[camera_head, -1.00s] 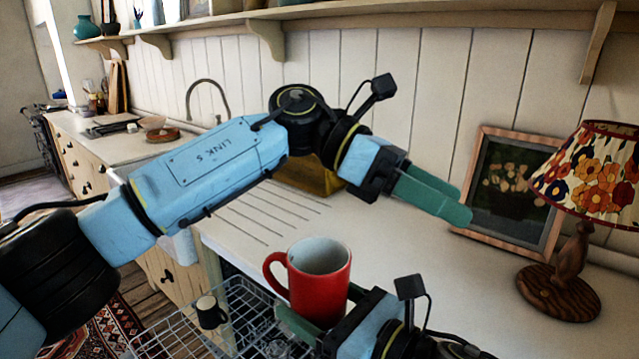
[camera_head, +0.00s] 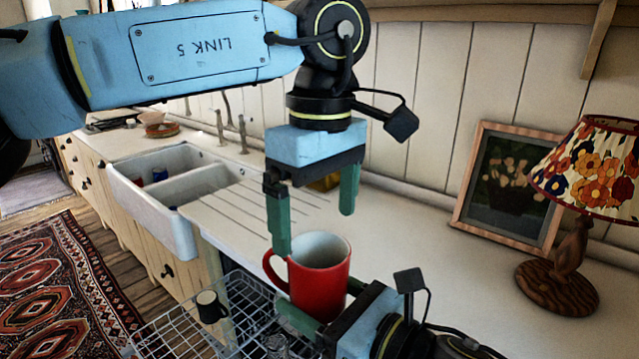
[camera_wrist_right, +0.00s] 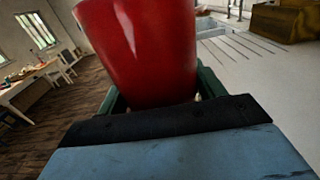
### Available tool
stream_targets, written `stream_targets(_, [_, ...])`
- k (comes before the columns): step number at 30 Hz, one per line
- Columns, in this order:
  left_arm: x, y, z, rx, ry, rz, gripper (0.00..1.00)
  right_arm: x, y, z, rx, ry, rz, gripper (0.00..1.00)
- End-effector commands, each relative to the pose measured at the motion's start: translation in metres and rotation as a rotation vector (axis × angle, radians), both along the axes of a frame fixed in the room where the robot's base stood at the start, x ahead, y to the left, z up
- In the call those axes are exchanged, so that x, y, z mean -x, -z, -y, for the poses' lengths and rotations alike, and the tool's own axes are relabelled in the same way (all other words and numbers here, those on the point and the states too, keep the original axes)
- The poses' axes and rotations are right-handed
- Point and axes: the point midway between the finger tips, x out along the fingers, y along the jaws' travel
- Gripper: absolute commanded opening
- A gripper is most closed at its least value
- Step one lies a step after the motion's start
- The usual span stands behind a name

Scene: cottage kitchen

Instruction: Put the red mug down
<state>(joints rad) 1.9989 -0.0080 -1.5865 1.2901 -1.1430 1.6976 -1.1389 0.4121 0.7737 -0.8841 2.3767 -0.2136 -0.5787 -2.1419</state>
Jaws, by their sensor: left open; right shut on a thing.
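The red mug (camera_head: 322,280) is upright in the lower middle of the head view, its handle to the left. My right gripper (camera_head: 312,312) is shut on it, coming in from the lower right. In the right wrist view the mug (camera_wrist_right: 145,50) fills the top middle between green fingers. From these views I cannot tell whether its base touches anything. My left gripper (camera_head: 315,215) is open and empty, pointing down above and behind the mug. Its left fingertip overlaps the mug's rim in the picture; I cannot tell whether they touch.
A wire dish rack (camera_head: 180,325) with a dark mug (camera_head: 210,307) stands lower left. The white double sink (camera_head: 160,208) lies behind it. A lamp (camera_head: 570,250) and a framed picture (camera_head: 507,185) stand right. The counter (camera_head: 450,270) between is clear.

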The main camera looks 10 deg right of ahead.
Motion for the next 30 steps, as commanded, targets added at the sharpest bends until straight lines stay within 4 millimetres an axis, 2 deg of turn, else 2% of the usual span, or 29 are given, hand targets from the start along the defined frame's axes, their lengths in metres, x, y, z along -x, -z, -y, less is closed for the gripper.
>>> stream_targets(1, [0.000,0.011,-0.001,-0.002,0.000,-0.003,0.96,0.000,-0.001,0.000,-0.001,-0.001,0.003,0.32])
stream_targets(6, [0.001,0.043,-0.001,0.000,-0.001,-0.003,0.96,0.000,-0.001,0.000,-0.001,-0.001,0.003,0.32])
stream_targets(12, [0.001,0.070,-0.002,0.001,-0.002,-0.001,0.96,0.000,-0.001,0.000,-0.001,-0.001,0.003,0.32])
stream_targets(18, [0.001,0.080,-0.002,0.002,-0.003,-0.001,0.96,0.000,-0.001,0.000,-0.001,-0.001,0.003,0.32])
stream_targets(25, [0.001,0.080,-0.002,0.003,-0.003,-0.001,0.96,0.000,-0.001,0.000,-0.001,-0.001,0.003,0.32])
stream_targets(26, [0.001,0.080,-0.002,0.003,-0.003,-0.001,0.95,0.000,-0.001,0.000,-0.001,-0.001,0.003,0.32])
stream_targets(30, [0.001,0.080,-0.002,0.003,-0.003,-0.001,0.76,0.000,-0.001,0.000,-0.001,-0.001,0.003,0.32])
